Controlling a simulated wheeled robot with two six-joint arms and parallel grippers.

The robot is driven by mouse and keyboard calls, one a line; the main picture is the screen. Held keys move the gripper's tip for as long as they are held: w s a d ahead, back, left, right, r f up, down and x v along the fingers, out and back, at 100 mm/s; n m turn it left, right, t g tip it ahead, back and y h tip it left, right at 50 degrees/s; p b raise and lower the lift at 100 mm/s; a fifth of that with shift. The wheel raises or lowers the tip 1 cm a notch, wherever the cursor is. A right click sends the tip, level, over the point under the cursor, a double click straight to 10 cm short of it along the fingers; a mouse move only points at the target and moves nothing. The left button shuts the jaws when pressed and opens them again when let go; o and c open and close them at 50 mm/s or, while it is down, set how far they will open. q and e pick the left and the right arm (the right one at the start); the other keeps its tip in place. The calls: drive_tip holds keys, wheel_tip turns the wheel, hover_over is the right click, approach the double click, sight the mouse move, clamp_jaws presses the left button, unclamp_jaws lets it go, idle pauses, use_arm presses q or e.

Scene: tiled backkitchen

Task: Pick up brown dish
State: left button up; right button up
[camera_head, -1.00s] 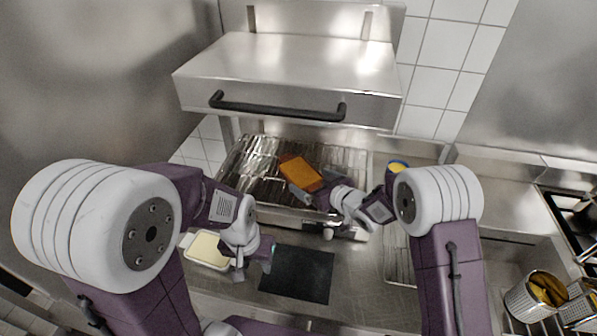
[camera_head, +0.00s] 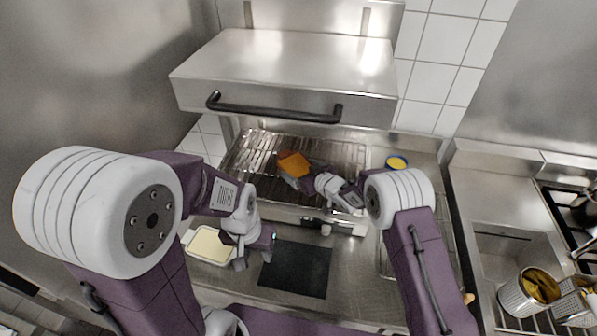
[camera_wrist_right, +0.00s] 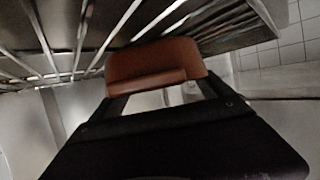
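The brown dish (camera_head: 293,163), orange-brown on top, is at the wire rack under the metal hood. My right gripper (camera_head: 296,181) is at its near side. In the right wrist view the brown dish (camera_wrist_right: 155,60) lies at the fingertips, and its near part shows between them. The two dark fingers (camera_wrist_right: 160,98) stand well apart, with a gap behind the dish. I cannot tell whether they touch it. My left gripper (camera_head: 248,258) points down beside the cream-filled white dish (camera_head: 210,246); its finger opening is unclear.
The wire rack (camera_head: 338,154) lies beneath the metal hood (camera_head: 290,75) with its dark handle. A dark mat (camera_head: 297,271) lies on the counter. A blue-rimmed yellow bowl (camera_head: 397,162) stands right of the rack. A metal basket (camera_head: 530,294) is at lower right.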

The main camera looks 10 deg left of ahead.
sight(301, 170)
drive_tip(key=c, duration=1)
drive_tip(key=shift+w+r, duration=0.1)
drive_tip(key=shift+w, duration=0.05)
drive_tip(key=shift+c, duration=0.5)
wheel_tip(301, 170, up, 10)
drive_tip(key=shift+b, duration=0.3)
